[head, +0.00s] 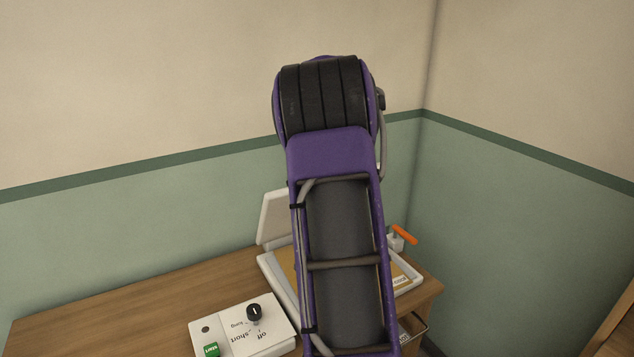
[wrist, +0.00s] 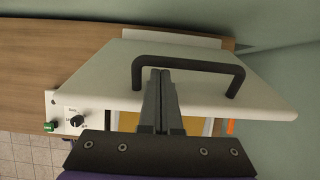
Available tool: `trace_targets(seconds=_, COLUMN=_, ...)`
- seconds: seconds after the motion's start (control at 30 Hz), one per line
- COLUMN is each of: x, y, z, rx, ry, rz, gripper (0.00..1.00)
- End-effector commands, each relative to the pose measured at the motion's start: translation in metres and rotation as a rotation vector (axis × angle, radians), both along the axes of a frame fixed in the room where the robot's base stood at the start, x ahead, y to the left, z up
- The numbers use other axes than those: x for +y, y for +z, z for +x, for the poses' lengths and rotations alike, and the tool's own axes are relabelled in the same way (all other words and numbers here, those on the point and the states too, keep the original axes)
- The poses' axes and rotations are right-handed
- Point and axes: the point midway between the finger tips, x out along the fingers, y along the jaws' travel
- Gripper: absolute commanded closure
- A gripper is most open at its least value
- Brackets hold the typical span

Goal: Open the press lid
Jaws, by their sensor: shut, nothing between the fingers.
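The press's white lid (head: 273,217) stands raised and tilted at the back of its base (head: 279,287) in the head view, partly hidden by my arm. In the wrist view the lid (wrist: 205,98) fills the middle, with a black bar handle (wrist: 200,63) on it. My gripper (wrist: 161,73) is shut and empty. Its fingertips overlap the left part of the handle's bar; I cannot tell if they touch it. In the head view my arm hides the gripper and the handle. A tan board (head: 284,267) lies in the base, below the lid.
A white control box (head: 244,326) with a black knob (head: 254,312) and a green button (head: 211,350) sits front left. An orange lever (head: 404,235) is at the base's right. The wooden tabletop (head: 110,304) is clear at left. Walls meet close behind.

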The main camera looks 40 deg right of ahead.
Motion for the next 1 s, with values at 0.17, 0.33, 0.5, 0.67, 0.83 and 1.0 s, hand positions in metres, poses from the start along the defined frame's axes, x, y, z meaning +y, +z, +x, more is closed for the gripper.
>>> trace_targets(seconds=0.17, x=-0.001, y=0.002, z=0.002, rx=-0.004, ry=-0.001, rz=-0.002, gripper=1.00)
trace_targets(seconds=0.33, x=-0.001, y=0.005, z=0.001, rx=-0.003, ry=-0.001, rz=-0.002, gripper=1.00)
trace_targets(seconds=0.5, x=0.001, y=0.024, z=-0.007, rx=-0.005, ry=0.000, rz=-0.004, gripper=1.00)
trace_targets(seconds=0.67, x=0.002, y=0.058, z=-0.023, rx=-0.007, ry=-0.001, rz=-0.004, gripper=1.00)
trace_targets(seconds=0.83, x=0.004, y=0.097, z=-0.040, rx=-0.008, ry=-0.002, rz=-0.005, gripper=1.00)
trace_targets(seconds=1.0, x=0.006, y=0.130, z=-0.056, rx=-0.006, ry=-0.001, rz=-0.003, gripper=1.00)
